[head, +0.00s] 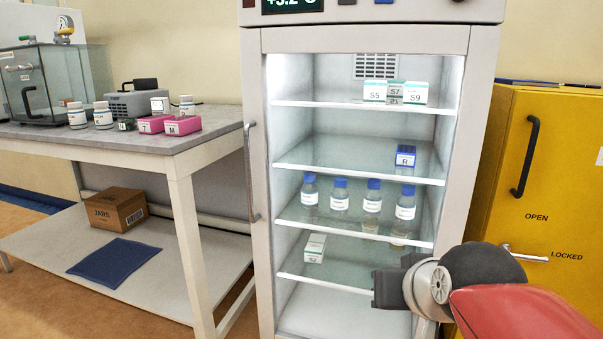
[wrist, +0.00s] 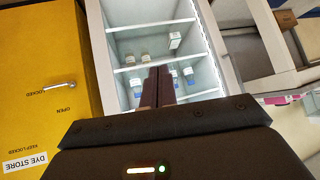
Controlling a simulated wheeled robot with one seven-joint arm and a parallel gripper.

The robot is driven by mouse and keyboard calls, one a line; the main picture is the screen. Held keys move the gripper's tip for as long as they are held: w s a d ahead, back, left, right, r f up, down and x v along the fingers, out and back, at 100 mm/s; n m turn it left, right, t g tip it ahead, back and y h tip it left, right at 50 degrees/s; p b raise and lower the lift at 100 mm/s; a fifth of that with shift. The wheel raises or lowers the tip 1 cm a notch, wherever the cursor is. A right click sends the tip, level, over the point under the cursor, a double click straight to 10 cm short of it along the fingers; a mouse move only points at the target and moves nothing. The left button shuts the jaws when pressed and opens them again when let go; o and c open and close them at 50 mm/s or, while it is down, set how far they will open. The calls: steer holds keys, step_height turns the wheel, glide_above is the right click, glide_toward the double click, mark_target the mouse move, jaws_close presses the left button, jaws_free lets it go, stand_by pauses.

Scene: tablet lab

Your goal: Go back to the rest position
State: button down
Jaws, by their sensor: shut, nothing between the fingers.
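My gripper (head: 388,288) is in front of the lower right part of the fridge in the head view, at the end of my arm. In the wrist view its two fingers (wrist: 158,86) are together with nothing between them. They point toward the fridge's glass front (head: 340,272). The gripper appears apart from the bottles and boxes behind it. Part of the fridge's lower right corner is hidden by my gripper and arm.
The fridge handle (head: 251,172) is at its left edge. Bottles (head: 340,195) and small boxes (head: 314,247) stand on its shelves. A yellow cabinet (head: 550,180) with handles is close on the right. A bench (head: 200,150) holding jars and pink boxes stands left.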

steer(key=s+d+f+g, duration=0.1)
steer(key=s+f+g, duration=0.2)
steer(key=s+f, duration=0.7)
steer(key=shift+g+h, duration=0.3)
steer(key=shift+h, duration=0.1)
